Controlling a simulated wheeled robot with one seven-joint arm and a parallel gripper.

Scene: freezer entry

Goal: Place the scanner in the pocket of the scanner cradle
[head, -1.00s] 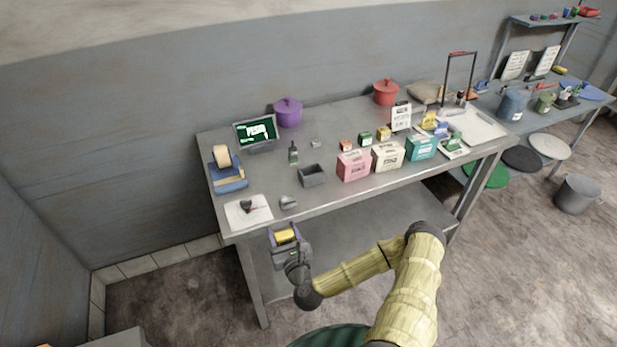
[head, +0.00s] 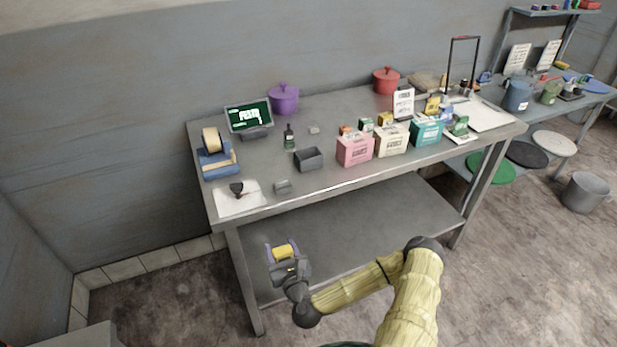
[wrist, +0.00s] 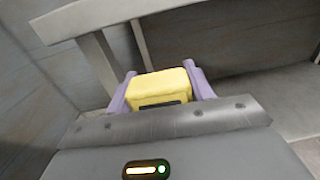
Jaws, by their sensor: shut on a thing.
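My gripper (head: 282,248) has purple fingers and is shut on a yellow block-like thing, taken to be the scanner (head: 284,252). In the wrist view the scanner (wrist: 160,86) sits between the two fingers (wrist: 162,76), with a dark strip on its near face. The gripper is in front of the table's front edge and looks lower than its top. A dark grey open-topped box (head: 308,160), which looks like the scanner cradle with its pocket, stands on the table near the front edge, up and right of the gripper. Its inside looks empty.
The grey metal table (head: 345,186) has a lower shelf (head: 370,235). Near the cradle are a small grey object (head: 283,187), a white board (head: 240,203), a dark bottle (head: 289,137) and a pink box (head: 354,150). A tape dispenser (head: 222,170) stands at the left end.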

